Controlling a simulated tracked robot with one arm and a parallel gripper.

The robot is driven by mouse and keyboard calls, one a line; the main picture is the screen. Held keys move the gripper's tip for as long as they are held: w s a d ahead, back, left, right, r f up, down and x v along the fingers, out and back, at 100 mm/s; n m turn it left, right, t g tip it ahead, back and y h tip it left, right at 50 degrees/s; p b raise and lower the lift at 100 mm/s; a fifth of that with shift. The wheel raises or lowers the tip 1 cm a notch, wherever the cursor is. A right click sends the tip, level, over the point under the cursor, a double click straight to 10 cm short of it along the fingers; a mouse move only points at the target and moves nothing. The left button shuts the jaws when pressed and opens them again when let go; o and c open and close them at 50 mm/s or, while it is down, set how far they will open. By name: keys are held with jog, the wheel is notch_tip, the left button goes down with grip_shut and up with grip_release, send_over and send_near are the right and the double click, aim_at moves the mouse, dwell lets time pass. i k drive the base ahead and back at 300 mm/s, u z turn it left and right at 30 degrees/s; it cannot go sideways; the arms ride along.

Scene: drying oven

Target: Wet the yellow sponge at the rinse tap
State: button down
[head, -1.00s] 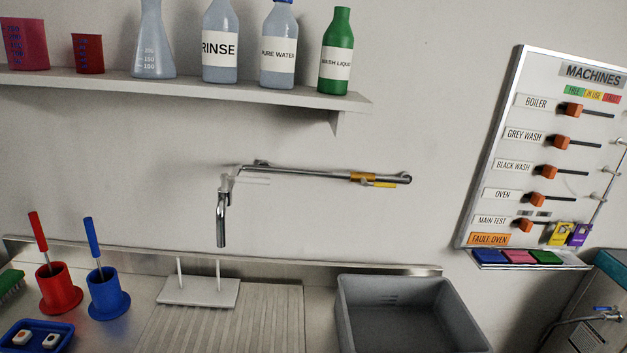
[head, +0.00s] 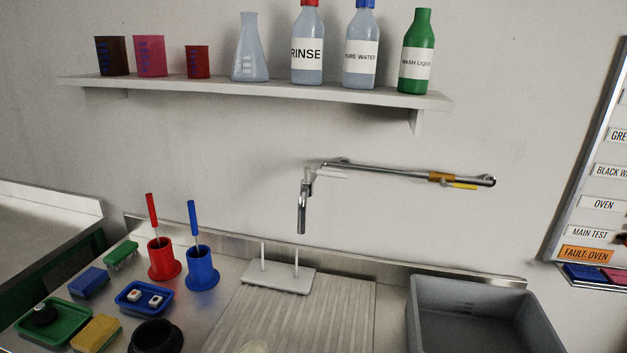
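The yellow sponge (head: 97,334) lies on the steel counter at the lower left, to the right of a green tray. The tap (head: 303,205) is a chrome wall spout that hangs down above the drainboard. Its pipe runs right to an orange band and a yellow lever (head: 461,186). I cannot tell from here whether water runs; no stream shows. My gripper is not in view.
A grey basin (head: 487,290) stands right of the ribbed drainboard (head: 290,320). Bottles and beakers fill the shelf (head: 270,92).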

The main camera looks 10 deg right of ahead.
aim_at(308, 170)
jog(key=z, duration=0.2)
jog(key=k, duration=1.15)
jog(key=u, duration=0.6)
jog(key=i, duration=1.75)
jog(key=z, duration=0.6)
